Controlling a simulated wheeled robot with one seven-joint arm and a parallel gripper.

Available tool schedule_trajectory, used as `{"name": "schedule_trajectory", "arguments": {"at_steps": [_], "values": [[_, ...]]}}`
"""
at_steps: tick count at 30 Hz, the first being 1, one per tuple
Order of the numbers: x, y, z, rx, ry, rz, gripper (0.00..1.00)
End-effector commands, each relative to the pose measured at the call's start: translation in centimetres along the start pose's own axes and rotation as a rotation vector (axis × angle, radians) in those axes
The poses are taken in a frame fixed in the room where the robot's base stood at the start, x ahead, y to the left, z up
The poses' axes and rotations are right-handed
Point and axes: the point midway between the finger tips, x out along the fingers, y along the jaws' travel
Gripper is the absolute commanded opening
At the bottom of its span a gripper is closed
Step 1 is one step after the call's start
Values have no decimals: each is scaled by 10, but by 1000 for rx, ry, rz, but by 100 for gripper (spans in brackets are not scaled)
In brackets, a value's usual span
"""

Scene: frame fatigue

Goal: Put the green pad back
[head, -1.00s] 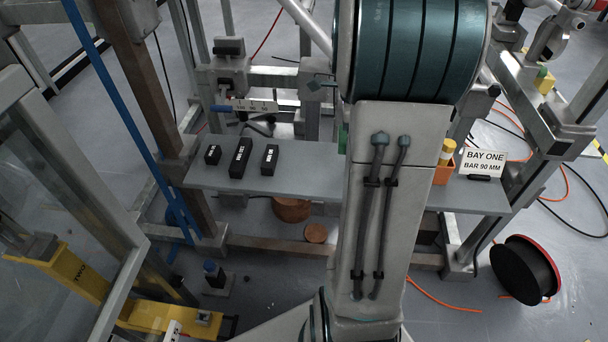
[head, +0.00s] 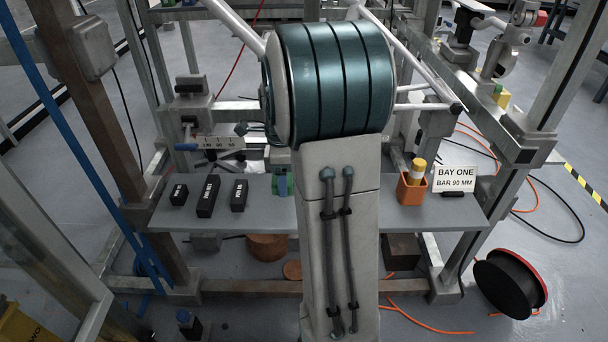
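A small green thing (head: 282,184) shows on the grey shelf (head: 262,212), just left of my arm. My arm hides part of it, so I cannot tell whether it is the green pad. A yellow and green piece (head: 501,95) sits far back on the right of the frame; its shape is too small to make out. My own large arm link fills the middle of the head view.
Black blocks (head: 207,196) stand on the shelf's left. An orange holder (head: 411,191) with a yellow-and-white piece stands right, beside a "BAY ONE BAR 90 MM" sign (head: 455,179). Frame posts surround the shelf. A cable reel (head: 509,284) lies on the floor at right.

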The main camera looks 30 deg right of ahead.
Motion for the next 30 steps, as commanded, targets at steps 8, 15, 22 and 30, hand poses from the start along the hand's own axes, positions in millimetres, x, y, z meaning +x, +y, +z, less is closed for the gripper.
{"name": "schedule_trajectory", "arguments": {"at_steps": [8,15,22,30], "values": [[42,-6,24,2,1,1,49],[51,-5,24,1,0,-1,49],[50,-5,24,1,1,-1,49],[51,-5,24,0,1,-1,89]]}}
